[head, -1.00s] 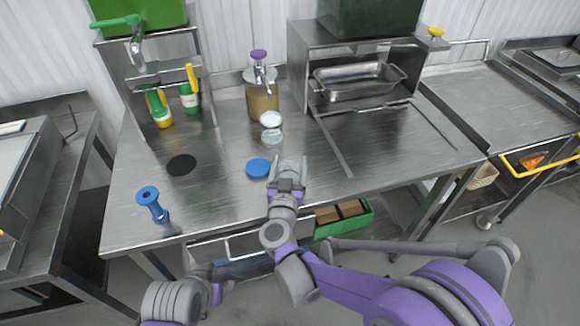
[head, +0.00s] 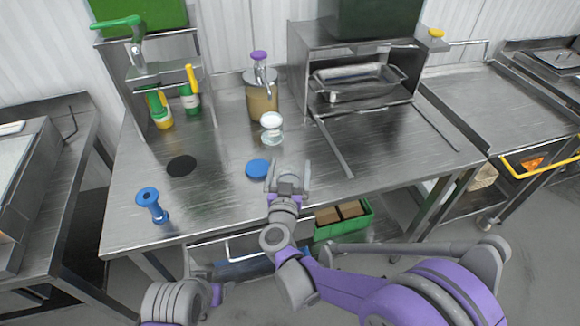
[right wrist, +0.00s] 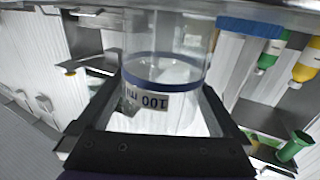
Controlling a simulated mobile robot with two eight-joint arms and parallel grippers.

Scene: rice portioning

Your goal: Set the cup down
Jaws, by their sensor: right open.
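The clear cup (head: 272,135) stands upright on the steel table, left of the rack, with white contents in its upper part. In the right wrist view the cup (right wrist: 148,100) shows upside down, with a blue band and a "100 ml" label. My right gripper (head: 288,172) is open and low over the table, nearer the front edge than the cup. In the head view there is a gap between its fingertips and the cup. The cup's outline falls between the fingers in the wrist view. My left gripper is not seen.
A blue disc (head: 258,169) lies just left of my right gripper. A dispenser (head: 262,103) stands behind the cup. A steel pan (head: 358,83) sits in the rack at right. The table's middle right is clear.

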